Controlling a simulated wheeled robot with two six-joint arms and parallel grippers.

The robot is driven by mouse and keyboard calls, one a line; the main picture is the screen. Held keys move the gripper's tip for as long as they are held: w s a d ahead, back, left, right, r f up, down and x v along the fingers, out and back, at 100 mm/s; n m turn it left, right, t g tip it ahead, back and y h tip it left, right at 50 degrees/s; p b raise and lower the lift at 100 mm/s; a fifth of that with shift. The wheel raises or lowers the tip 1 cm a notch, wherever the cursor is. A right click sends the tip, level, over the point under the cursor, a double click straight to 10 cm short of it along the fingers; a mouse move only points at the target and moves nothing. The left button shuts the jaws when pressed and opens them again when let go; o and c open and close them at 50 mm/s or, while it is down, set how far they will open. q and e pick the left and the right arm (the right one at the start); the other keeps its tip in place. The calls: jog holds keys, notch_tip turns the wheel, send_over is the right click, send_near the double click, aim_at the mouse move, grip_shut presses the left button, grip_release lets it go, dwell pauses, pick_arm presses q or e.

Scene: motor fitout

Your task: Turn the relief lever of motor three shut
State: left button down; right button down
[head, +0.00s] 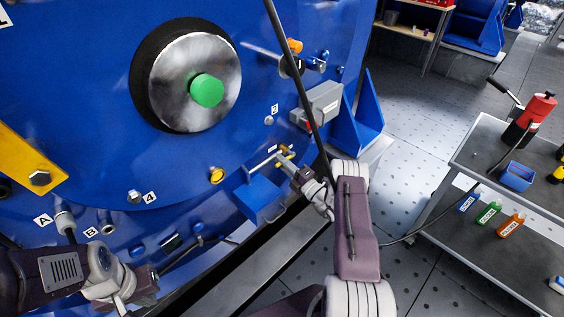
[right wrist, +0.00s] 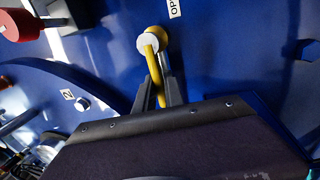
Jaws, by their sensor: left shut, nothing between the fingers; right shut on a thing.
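The relief lever (head: 284,150) is yellow and sits low on the blue motor face, right of centre in the head view. In the right wrist view the yellow lever (right wrist: 152,42) has a white round end and runs down between the fingers. My right gripper (right wrist: 161,90) is shut on it; in the head view this gripper (head: 292,166) partly hides the lever. A label starting "OP" stands beside the lever in the wrist view. My left gripper (head: 188,256) is shut and empty at the lower left, near the motor's lower edge.
A shaft end with a green cap (head: 207,90) sticks out of the motor. A grey box (head: 318,104) and an orange-topped fitting (head: 294,46) sit above the lever. A blue block (head: 257,198) juts out below it.

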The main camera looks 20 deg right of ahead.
dwell(0.4)
jog(key=c, duration=1.5)
grip_release()
jog(key=shift+o, duration=0.2)
jog(key=p+v, duration=0.2)
jog(key=v, duration=0.7)
jog(key=shift+p, duration=0.4)
